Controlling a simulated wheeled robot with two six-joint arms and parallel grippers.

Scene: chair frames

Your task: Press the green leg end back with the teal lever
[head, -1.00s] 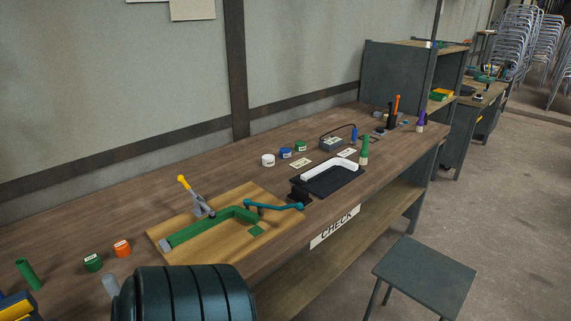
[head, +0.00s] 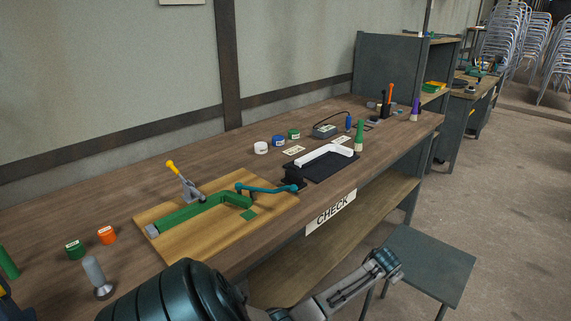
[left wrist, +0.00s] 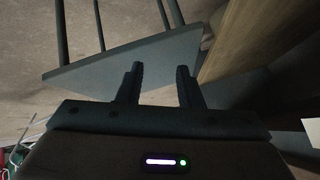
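The green chair leg (head: 190,214) lies on a wooden board (head: 208,244) on the bench, and its right part bends toward the front. A yellow-handled clamp (head: 186,184) stands at the leg's back side. The teal lever (head: 268,189) reaches right from beside the bent end, its tip near a black block. My left gripper (head: 384,264) is in front of the bench near the stool, away from the lever. In the left wrist view its fingers (left wrist: 160,84) are apart and empty. My right gripper is not seen.
A stool (head: 430,258) stands on the floor before the bench; its seat also fills part of the left wrist view (left wrist: 150,62). A black tray (head: 325,168) with a white bent part sits right of the board. Several small jars and a lower shelf (head: 345,225) are around.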

